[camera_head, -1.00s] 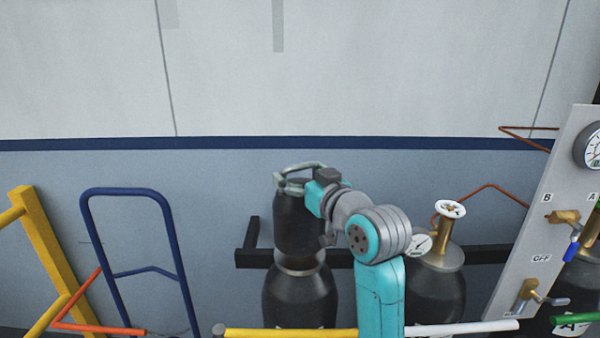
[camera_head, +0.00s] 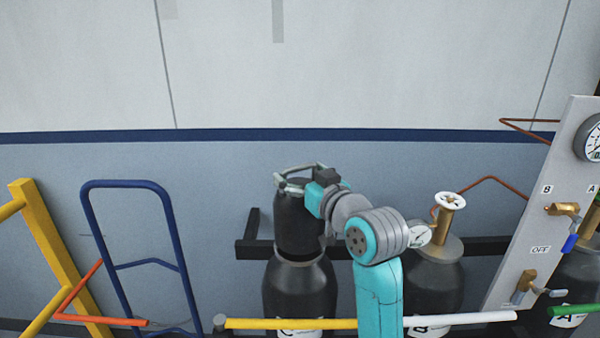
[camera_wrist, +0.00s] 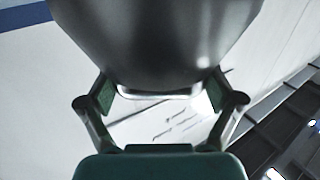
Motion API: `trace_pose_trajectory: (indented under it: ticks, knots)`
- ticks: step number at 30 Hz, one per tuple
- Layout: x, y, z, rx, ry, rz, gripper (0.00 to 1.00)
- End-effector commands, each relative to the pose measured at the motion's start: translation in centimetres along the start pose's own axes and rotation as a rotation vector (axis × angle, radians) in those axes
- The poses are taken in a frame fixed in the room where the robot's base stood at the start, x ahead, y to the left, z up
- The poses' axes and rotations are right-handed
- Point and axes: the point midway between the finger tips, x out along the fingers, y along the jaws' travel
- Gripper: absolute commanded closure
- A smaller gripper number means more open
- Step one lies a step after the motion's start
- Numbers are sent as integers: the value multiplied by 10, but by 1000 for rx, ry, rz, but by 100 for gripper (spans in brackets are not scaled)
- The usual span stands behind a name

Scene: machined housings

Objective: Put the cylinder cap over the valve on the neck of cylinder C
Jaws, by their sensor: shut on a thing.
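The dark cylinder cap (camera_head: 297,222) stands upright over the neck of cylinder C (camera_head: 298,285), its lower rim at or very near the neck's light ring. The valve is hidden, and I cannot tell whether the cap rests fully on the neck. My gripper (camera_head: 297,181) is shut on the upper end of the cap, coming from the right. In the wrist view the cap (camera_wrist: 155,45) fills the top middle, between the two fingers of my gripper (camera_wrist: 160,92).
Cylinder B (camera_head: 432,280) stands to the right with a brass valve (camera_head: 446,215) and a gauge (camera_head: 418,234). A panel (camera_head: 540,225) and cylinder A (camera_head: 575,290) are farther right. A blue hand truck (camera_head: 128,187) is at left. A yellow bar (camera_head: 290,324) crosses in front.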

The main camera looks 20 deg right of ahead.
Motion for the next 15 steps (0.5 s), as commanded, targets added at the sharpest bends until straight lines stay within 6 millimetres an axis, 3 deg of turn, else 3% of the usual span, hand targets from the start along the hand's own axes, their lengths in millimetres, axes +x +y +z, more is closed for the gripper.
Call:
trace_pose_trajectory:
  ticks: [15]
  knots:
    - [0,0,9,0,3,0,78]
